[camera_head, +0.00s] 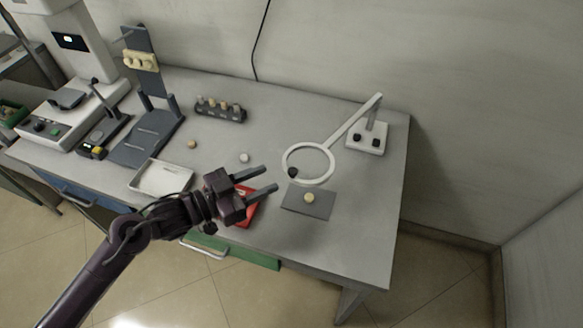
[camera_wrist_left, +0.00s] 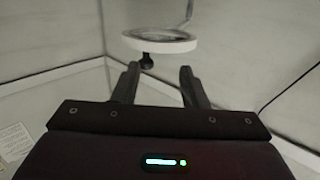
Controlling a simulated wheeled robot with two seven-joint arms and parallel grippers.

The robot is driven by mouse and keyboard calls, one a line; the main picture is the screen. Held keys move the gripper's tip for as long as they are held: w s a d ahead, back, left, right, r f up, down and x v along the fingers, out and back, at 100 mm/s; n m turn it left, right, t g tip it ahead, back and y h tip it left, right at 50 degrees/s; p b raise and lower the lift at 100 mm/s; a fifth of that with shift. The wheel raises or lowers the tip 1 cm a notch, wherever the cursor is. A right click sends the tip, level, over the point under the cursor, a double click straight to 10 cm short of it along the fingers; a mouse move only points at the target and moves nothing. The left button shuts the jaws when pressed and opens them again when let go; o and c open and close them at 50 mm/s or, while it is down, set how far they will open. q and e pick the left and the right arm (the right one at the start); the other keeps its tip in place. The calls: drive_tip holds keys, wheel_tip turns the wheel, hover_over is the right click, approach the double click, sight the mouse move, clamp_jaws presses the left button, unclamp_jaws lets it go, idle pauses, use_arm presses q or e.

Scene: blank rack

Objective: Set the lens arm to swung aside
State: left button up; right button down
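The lens arm is a white magnifier ring (camera_head: 308,180) on a slanted white arm (camera_head: 350,121) that rises from a white base (camera_head: 367,138) at the right back of the bench. A black knob (camera_head: 292,172) sits on the ring's near left edge. The ring shows ahead of the fingers in the left wrist view (camera_wrist_left: 160,47), with its knob (camera_wrist_left: 147,62) hanging below it, between the fingertips in the picture. My left gripper (camera_head: 269,177) is open and empty, just left of the ring, apart from the knob. My right gripper is not in view.
A grey pad (camera_head: 318,206) with a pale round piece (camera_head: 310,197) lies near the ring. A red item (camera_head: 246,212) is partly hidden under my gripper. A white tray (camera_head: 160,177), a peg rack (camera_head: 221,110) and a grey stand (camera_head: 147,130) are further left.

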sight(288, 174)
use_arm(q)
drive_tip(key=shift+m+g+h, duration=0.5)
drive_tip(key=shift+g+h, duration=0.1)
drive_tip(key=shift+h, duration=0.2)
drive_tip(key=d, duration=0.2)
drive_tip(key=w+d+r+p, duration=0.1)
drive_tip(key=d, duration=0.3)
drive_tip(key=shift+w+r+p, duration=0.25)
drive_tip(key=shift+w+p, duration=0.1)
drive_tip(key=shift+p, duration=0.05)
drive_tip(key=shift+w+d+f, duration=0.1)
drive_tip(key=shift+w+d, duration=0.1)
drive_tip(key=shift+d, duration=0.35)
clamp_jaws()
